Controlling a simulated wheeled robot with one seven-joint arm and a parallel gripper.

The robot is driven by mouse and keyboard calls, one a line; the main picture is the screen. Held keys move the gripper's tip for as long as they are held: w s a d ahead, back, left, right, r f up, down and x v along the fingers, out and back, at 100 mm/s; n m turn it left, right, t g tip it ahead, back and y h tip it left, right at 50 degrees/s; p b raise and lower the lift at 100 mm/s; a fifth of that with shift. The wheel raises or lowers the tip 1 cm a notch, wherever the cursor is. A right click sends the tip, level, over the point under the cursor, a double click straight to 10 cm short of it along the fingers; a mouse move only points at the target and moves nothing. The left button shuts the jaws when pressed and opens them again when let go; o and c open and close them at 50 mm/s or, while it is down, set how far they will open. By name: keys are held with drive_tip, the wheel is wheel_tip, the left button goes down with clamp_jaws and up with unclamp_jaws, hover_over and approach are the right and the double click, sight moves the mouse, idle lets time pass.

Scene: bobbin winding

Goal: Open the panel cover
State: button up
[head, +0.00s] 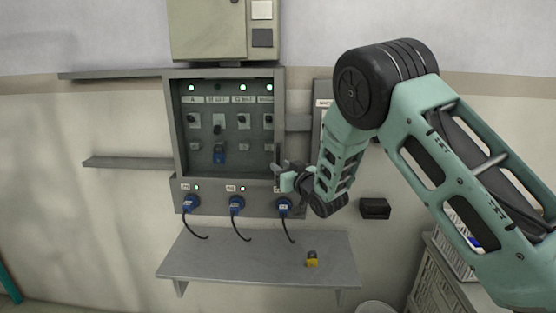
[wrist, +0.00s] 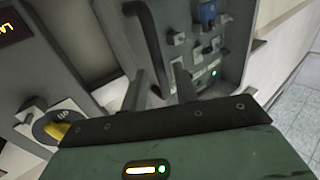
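A dark upright handle (head: 277,155) is at the frame's lower right edge. It also shows as a dark bar in the wrist view (wrist: 149,40). My gripper (head: 286,178) is by this lower right corner.
Blue plugs with black cables (head: 236,205) hang below the panel. A grey shelf (head: 215,262) beneath carries a yellow padlock (head: 312,260). A yellow rotary switch (wrist: 55,130) is at the left in the wrist view. A beige cabinet (head: 205,35) is above. A black box (head: 375,208) is at the right.

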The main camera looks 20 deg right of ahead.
drive_tip(key=shift+x, duration=1.4)
drive_tip(key=shift+c, duration=0.2)
clamp_jaws()
drive_tip(key=shift+a, duration=0.1)
